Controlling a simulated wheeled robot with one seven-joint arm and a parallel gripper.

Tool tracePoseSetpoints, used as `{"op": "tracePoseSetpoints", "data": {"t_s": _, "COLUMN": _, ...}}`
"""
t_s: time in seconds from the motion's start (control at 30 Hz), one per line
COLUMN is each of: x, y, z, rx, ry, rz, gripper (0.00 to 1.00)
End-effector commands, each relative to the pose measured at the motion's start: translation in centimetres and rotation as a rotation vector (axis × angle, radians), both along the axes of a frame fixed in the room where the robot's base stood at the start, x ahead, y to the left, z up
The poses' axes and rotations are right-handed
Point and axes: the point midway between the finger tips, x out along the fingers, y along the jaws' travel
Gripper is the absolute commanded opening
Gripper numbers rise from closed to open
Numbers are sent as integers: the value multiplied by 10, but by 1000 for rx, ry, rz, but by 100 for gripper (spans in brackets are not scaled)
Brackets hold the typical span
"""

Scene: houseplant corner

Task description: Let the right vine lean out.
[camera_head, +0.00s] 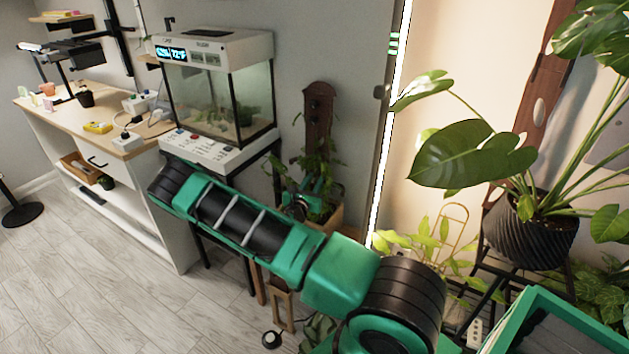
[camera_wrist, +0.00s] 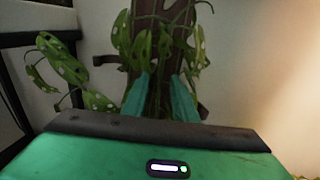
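A brown upright board (camera_head: 318,115) stands in a wooden planter (camera_head: 332,217) with leafy vines around its lower part. In the wrist view, the board (camera_wrist: 158,60) is close ahead. Holed leaves hang on its left, and the right vine (camera_wrist: 195,42) hangs along its right edge. Dark pegs stick out from the board on the left (camera_wrist: 103,60) and low on the right (camera_wrist: 203,110). My gripper (camera_wrist: 164,76) has its two teal fingers apart in front of the board. Whether they touch anything is unclear. In the head view, my gripper is partly hidden among the leaves.
A glass terrarium (camera_head: 218,95) on a dark stand is left of the board. A mirror-like panel with a bright light strip (camera_head: 389,130) is to its right. A large potted monstera (camera_head: 530,232) stands at the right. Open floor (camera_head: 100,270) is at the left.

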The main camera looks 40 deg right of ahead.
Motion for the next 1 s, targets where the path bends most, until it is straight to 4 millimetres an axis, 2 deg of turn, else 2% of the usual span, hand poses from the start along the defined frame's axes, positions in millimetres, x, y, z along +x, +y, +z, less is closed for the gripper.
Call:
{"op": "tracePoseSetpoints", "data": {"t_s": 0.17, "x": 5, "y": -8, "z": 0, "rx": 0, "ry": 0, "rz": 1, "gripper": 26}}
{"op": "tracePoseSetpoints", "data": {"t_s": 0.43, "x": 5, "y": -9, "z": 0, "rx": 0, "ry": 0, "rz": 1, "gripper": 26}}
{"op": "tracePoseSetpoints", "data": {"t_s": 0.53, "x": 5, "y": -9, "z": 0, "rx": 0, "ry": 0, "rz": 1, "gripper": 2}}
{"op": "tracePoseSetpoints", "data": {"t_s": 0.57, "x": 5, "y": -9, "z": 0, "rx": 0, "ry": 0, "rz": 1, "gripper": 0}}
{"op": "tracePoseSetpoints", "data": {"t_s": 1.0, "x": 6, "y": -8, "z": 0, "rx": 1, "ry": -1, "rz": 3, "gripper": 0}}
